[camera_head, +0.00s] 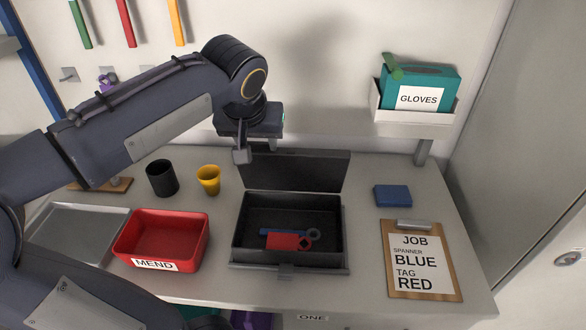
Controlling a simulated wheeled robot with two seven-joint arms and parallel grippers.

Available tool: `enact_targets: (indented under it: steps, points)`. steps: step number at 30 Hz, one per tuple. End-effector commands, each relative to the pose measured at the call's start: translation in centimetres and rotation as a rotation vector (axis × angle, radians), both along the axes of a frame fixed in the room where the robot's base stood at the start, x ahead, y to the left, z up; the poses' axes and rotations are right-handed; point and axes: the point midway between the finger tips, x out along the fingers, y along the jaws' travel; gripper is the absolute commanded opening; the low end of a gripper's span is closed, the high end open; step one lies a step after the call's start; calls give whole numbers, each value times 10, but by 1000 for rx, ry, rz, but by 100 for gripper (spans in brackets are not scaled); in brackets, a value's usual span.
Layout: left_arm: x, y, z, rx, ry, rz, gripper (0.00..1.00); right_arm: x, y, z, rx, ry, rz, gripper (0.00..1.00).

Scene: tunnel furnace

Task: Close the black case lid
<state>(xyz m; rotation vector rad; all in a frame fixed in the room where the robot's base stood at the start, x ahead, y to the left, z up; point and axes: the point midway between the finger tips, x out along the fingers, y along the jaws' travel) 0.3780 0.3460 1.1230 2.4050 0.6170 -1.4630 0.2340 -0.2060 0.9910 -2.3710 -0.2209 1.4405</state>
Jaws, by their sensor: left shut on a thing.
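The black case (336,232) stands on the workbench with its lid (310,172) raised upright at the back. Inside it lie a blue spanner (268,232) and a red tag (283,242). My left arm reaches in from the left, and my left gripper (257,151) is at the lid's upper left edge, shut on the lid. The gripper's body hides part of its grip. My right gripper is not in view.
A red MEND bin (152,266), a black cup (161,178) and a yellow cup (208,180) stand left of the case. A blue box (393,196) and a clipboard (447,260) lie to its right. A gloves shelf (412,117) juts from the wall.

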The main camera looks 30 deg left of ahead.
Motion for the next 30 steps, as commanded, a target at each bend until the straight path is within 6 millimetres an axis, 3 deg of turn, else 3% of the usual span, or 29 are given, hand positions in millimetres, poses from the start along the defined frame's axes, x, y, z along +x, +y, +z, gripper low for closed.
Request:
enact_targets:
  steps: [1, 11, 24, 30]
  points:
    - [-7, -4, -10, 10, -19, -1, 33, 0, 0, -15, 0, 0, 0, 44]
    - [-26, -13, -11, 44, -80, 1, 33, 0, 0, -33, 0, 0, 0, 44]
    - [-62, -33, -42, 118, -214, 2, 33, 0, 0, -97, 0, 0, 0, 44]
    - [-74, -40, -47, 142, -254, 3, 33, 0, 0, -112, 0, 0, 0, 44]
